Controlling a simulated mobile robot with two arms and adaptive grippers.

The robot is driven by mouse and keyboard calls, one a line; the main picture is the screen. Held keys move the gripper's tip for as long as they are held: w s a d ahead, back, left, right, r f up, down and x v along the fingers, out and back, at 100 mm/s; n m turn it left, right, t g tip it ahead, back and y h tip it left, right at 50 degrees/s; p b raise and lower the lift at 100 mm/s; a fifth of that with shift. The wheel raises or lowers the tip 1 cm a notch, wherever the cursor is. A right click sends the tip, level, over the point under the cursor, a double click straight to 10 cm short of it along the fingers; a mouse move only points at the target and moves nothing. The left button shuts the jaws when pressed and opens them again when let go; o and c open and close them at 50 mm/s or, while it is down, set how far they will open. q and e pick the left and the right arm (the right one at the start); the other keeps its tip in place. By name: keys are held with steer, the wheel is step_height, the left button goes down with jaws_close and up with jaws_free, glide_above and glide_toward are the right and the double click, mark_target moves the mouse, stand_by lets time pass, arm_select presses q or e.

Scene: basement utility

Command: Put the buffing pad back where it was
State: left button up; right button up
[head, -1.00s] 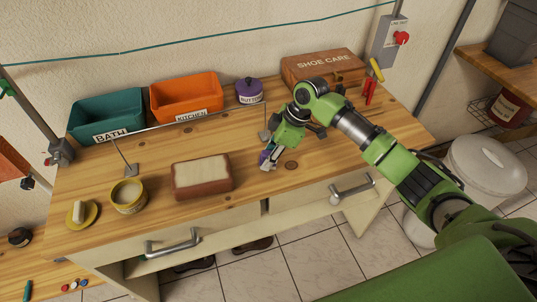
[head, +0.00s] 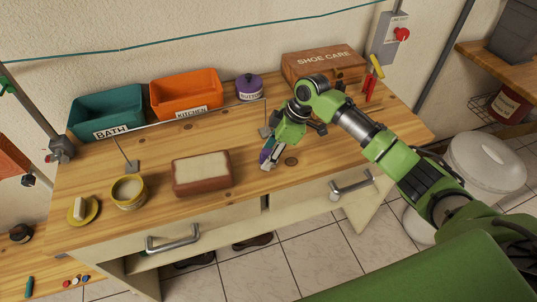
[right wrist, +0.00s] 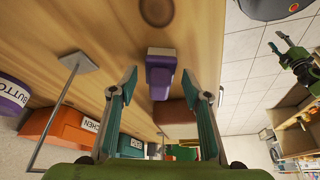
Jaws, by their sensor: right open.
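A brown block with a cream top (head: 201,170), possibly the buffing pad, lies on the wooden worktop. A small purple object with a paler base (right wrist: 160,75) stands to its right, and I cannot tell which is the pad. My right gripper (head: 270,160) is low over the worktop at the purple object, partly hiding it in the head view. In the right wrist view the open fingers (right wrist: 158,82) are on either side of it, with gaps visible. The left gripper (right wrist: 275,45) appears small at the right of the wrist view; its jaw state is unclear.
A teal BATH bin (head: 107,108), an orange KITCHEN bin (head: 185,93), a purple lidded pot (head: 249,88) and a SHOE CARE box (head: 322,65) line the back. A thin rail runs before the bins. A yellow tin (head: 128,193) and yellow dish (head: 83,212) stand front left.

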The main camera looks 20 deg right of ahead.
steer(key=b+v, duration=0.2)
steer(key=v, duration=0.9)
steer(key=shift+r, duration=0.2)
steer(key=shift+d, duration=0.15)
